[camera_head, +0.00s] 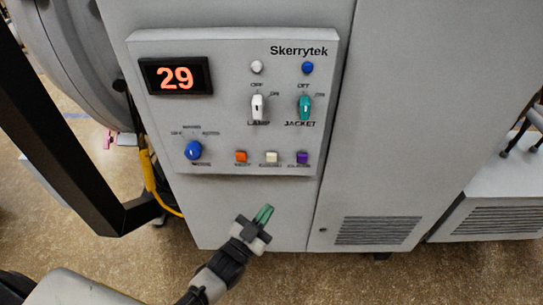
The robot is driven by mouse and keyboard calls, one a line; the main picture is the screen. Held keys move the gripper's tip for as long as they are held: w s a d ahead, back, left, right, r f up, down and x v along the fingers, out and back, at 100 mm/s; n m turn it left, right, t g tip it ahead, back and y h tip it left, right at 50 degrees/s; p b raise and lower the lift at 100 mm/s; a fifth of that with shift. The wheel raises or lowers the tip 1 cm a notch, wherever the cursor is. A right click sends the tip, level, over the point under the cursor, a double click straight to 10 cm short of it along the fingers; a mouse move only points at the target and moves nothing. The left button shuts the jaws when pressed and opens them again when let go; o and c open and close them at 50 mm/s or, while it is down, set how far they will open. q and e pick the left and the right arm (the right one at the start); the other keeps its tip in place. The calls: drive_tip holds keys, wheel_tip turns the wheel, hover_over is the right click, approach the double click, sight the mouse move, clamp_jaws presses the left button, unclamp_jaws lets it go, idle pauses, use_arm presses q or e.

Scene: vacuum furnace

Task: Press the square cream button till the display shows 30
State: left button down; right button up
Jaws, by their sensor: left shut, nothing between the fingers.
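The display (176,76) at the upper left of the control panel shows 29 in orange digits. The square cream button (271,157) is in the panel's bottom row, between an orange square button (241,157) and a purple one (302,157). My left gripper (265,213) is below the panel, in front of the grey cabinet face. Its green-tipped fingers are shut and empty. They point up toward the bottom row and are apart from the cream button. My right gripper is not in view.
The panel also bears a blue knob (193,150), a white lamp switch (257,107), a teal jacket switch (304,108), a white round light (256,67) and a blue one (307,68). A dark frame post (60,140) and yellow cable (149,172) stand left.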

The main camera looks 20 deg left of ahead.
sight(272, 158)
use_arm(q)
wheel_tip(272, 158, up, 7)
drive_tip(key=t+h, duration=0.1)
drive_tip(key=shift+s+d+f+m+t+h, duration=0.2)
drive_tip(key=shift+d+m+t+h, duration=0.1)
drive_tip(key=shift+t, duration=0.1)
drive_tip(key=w+a+b, duration=0.2)
drive_tip(key=w+b, duration=0.1)
drive_tip(key=w, duration=0.5)
drive_tip(key=shift+w+a, duration=0.2)
drive_tip(key=shift+w, duration=0.05)
drive_tip(key=shift+b, duration=0.3)
idle(1.5)
drive_tip(key=shift+w+a, duration=0.15)
drive_tip(key=shift+w, duration=0.25)
